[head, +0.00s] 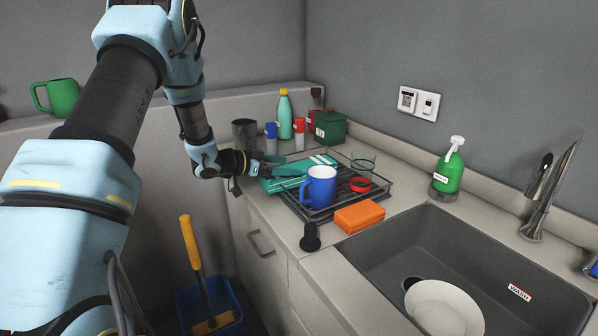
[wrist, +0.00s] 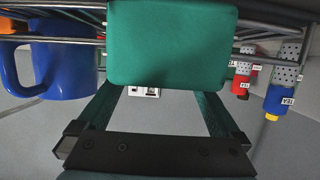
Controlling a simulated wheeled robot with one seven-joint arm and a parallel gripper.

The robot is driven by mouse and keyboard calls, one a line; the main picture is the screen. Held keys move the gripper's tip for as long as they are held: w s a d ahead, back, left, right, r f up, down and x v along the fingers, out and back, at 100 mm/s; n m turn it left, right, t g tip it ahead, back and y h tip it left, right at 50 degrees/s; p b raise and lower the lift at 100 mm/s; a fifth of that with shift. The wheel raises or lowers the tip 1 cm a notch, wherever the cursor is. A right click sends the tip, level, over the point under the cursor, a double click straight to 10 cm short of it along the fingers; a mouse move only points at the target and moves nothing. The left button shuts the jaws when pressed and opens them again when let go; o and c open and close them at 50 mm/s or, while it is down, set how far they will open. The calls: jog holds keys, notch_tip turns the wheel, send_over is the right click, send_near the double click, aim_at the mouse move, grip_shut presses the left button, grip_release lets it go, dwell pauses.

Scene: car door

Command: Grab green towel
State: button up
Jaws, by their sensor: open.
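The green towel (head: 300,172) has pale stripes and lies across the dish rack on the counter. In the wrist view a plain green towel end (wrist: 170,45) fills the top middle. My gripper (head: 268,166) is at the towel's left end in the head view. In the wrist view the two fingers of my gripper (wrist: 157,92) are spread apart and reach up to the towel's lower edge, one toward each side. Their tips are hidden there, and I cannot tell whether they touch the cloth.
The wire dish rack (head: 345,208) holds a blue mug (head: 319,187), also at left in the wrist view (wrist: 60,68). An orange sponge (head: 359,217) lies beside the sink (head: 460,255). Cups, a bottle (head: 285,115) and a green box (head: 330,127) stand behind the towel.

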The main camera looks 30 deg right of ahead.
aim_at(298, 166)
jog(key=p+x, duration=0.2)
jog(key=x, duration=0.3)
jog(key=shift+p, duration=0.35)
jog(key=c, duration=1.2)
